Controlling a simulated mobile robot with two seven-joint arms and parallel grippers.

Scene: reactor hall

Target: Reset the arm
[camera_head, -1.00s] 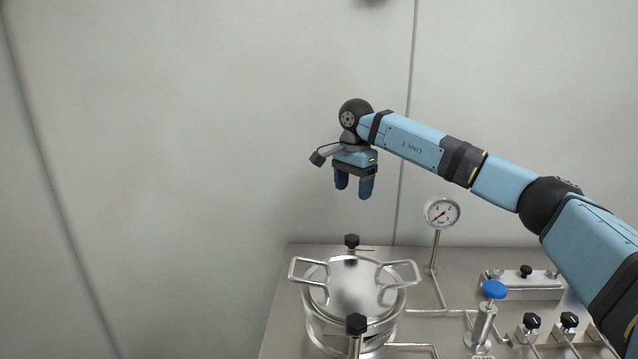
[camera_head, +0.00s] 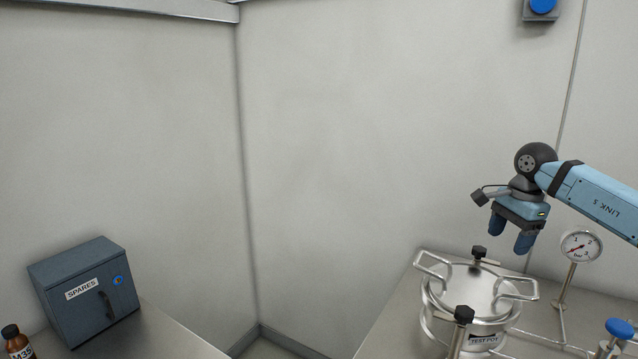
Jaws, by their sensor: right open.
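My right arm comes in from the right edge at mid height, its blue link reaching left to a black wrist joint. My right gripper (camera_head: 510,238) hangs below the wrist with its two dark blue fingers pointing down. The fingers are apart and nothing is between them. In the picture it shows just above the test pot (camera_head: 468,290), a steel pot with a lid, two loop handles and black knobs around it. My left gripper is not in view.
A pressure gauge (camera_head: 581,247) stands on a pipe right of the pot. A blue-handled valve (camera_head: 619,328) is at the lower right. A grey SPARES box (camera_head: 85,290) and a brown bottle (camera_head: 17,343) are at the lower left. A blue wall button (camera_head: 543,7) is at the top right.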

